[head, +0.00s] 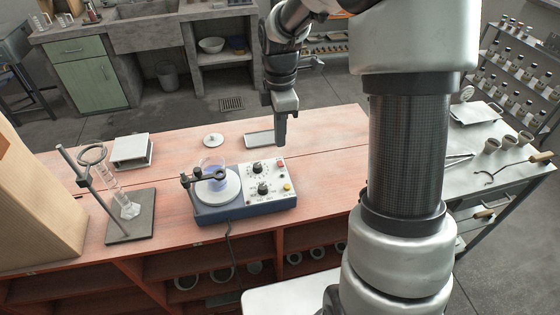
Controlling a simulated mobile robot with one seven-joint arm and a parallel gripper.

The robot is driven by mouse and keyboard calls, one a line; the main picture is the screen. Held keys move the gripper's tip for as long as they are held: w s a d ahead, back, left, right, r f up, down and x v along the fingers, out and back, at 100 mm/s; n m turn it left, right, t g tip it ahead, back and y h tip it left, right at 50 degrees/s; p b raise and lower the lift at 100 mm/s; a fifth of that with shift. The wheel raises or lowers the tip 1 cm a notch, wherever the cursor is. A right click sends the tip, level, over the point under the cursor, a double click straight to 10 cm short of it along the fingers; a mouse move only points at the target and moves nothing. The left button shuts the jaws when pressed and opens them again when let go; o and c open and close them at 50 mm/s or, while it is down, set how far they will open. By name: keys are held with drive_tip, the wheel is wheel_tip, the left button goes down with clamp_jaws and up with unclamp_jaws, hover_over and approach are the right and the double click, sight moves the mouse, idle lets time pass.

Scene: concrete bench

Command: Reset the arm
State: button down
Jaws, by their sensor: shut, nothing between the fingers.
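My gripper (281,143) hangs pointing down above the red bench, behind the right end of the hotplate stirrer. It is shut and empty. My arm comes down to it from the top of the view, and my own column covers the bench's right end. The hotplate stirrer (243,208) has several knobs on its panel. A glass beaker with blue liquid (213,178) stands on its round white plate.
A ring stand (131,229) with a glass cylinder stands left, by a cardboard box (40,195). A white balance (132,150), a small lidded dish (213,139) and a shallow tray (259,138) lie along the back. A grey side table (491,152) is at right.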

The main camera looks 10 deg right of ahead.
drive_tip(key=shift+r, duration=0.1)
drive_tip(key=s+r+m+t+p, duration=0.5)
drive_tip(key=s+r+m, duration=1.3)
drive_tip(key=s+r, duration=0.2)
drive_tip(key=shift+s+r+t, duration=0.3)
drive_tip(key=shift+s, duration=0.7)
